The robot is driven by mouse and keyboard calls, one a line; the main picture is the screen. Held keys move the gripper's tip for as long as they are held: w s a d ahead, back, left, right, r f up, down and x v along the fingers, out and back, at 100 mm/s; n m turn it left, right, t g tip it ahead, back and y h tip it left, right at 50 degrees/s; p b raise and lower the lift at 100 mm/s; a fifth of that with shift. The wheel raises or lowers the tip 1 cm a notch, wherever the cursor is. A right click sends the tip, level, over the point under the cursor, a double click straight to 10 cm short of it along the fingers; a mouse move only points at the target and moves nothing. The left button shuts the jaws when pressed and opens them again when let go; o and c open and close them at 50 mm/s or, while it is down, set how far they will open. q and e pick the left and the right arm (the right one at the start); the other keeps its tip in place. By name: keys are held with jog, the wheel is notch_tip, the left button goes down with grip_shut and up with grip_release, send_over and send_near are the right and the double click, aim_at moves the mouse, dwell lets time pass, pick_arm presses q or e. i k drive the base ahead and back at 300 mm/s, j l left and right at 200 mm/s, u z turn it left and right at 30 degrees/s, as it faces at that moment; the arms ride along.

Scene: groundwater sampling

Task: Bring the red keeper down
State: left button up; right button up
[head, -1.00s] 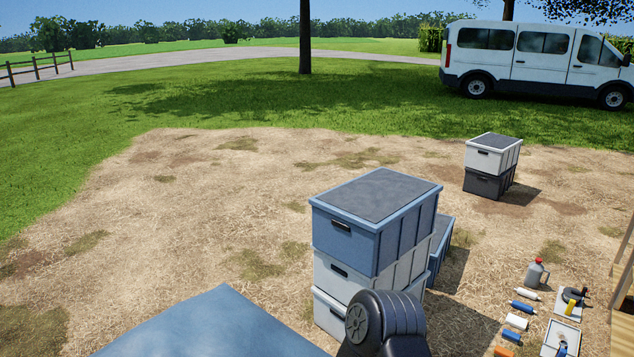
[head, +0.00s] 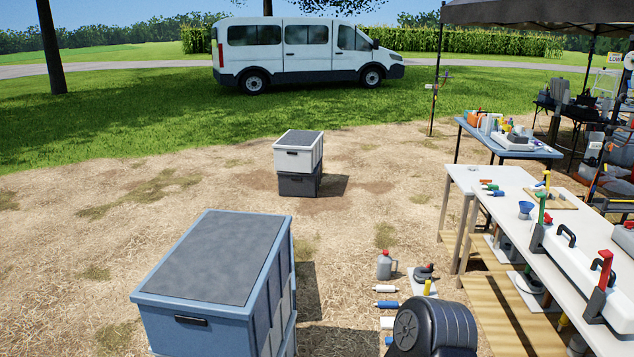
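A red-handled keeper (head: 605,272) stands upright at the near side of a long white case (head: 590,265) on the white table at the right. A similar green-handled keeper (head: 541,210) stands upright to its left, farther along the same case. A black carry handle (head: 566,235) is between them. Another red piece shows at the right picture edge, partly cut off. Neither of my grippers is in view.
A white-and-black crate stack (head: 299,160) is farther back.

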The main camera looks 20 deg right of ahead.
aim_at(608, 256)
jog(key=i+l+z, duration=0.25)
jog(key=i+z, duration=0.2)
jog(key=i, duration=0.7)
jog(key=i+j+z, duration=0.15)
jog(key=i+z, duration=0.3)
jog(key=i, duration=0.65)
jog(key=i+z, duration=0.1)
jog(key=i, duration=0.55)
jog(key=z, duration=4)
